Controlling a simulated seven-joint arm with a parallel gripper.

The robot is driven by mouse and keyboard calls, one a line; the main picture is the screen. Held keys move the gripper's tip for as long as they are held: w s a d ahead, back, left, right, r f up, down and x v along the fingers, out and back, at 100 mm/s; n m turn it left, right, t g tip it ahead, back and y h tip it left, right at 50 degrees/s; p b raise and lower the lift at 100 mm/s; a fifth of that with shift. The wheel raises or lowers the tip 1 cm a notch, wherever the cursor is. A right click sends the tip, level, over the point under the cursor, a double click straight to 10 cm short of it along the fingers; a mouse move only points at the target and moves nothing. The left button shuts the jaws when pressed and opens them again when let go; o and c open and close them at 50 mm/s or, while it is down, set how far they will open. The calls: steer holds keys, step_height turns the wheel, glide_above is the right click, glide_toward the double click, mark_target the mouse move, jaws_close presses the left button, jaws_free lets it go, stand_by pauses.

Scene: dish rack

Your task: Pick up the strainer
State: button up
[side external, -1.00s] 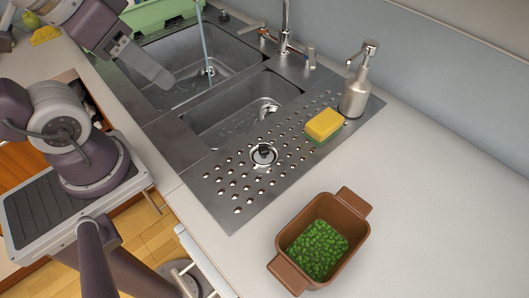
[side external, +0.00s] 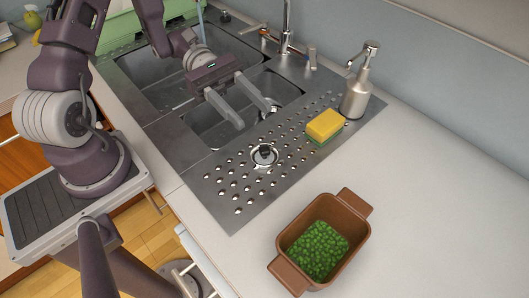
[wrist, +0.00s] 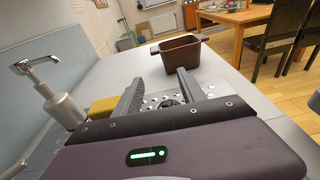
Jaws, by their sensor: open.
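The strainer (side external: 264,155), a small round metal piece with a black knob, sits on the perforated steel drainboard (side external: 222,203) in the side view. In the wrist view the strainer (wrist: 168,102) shows low between the fingers, partly hidden by my gripper body. My gripper (side external: 254,116) is open and empty above the smaller sink basin, its fingers pointing toward the strainer, still apart from it. The open fingers also show in the wrist view (wrist: 160,76).
A yellow and green sponge (side external: 325,125) and a metal soap dispenser (side external: 356,90) stand right of the strainer. A brown dish (side external: 341,246) of green peas is in front on the counter. The faucet (side external: 286,28) is behind the basins. The counter at right is clear.

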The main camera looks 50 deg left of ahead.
mark_target(262, 147)
step_height(262, 147, down, 7)
steer(key=shift+w+r, duration=0.1)
steer(key=shift+w, duration=0.05)
steer(key=d, duration=0.2)
steer(key=d+f, duration=0.1)
steer(key=d, duration=0.2)
steer(key=shift+f, duration=0.15)
jaws_close()
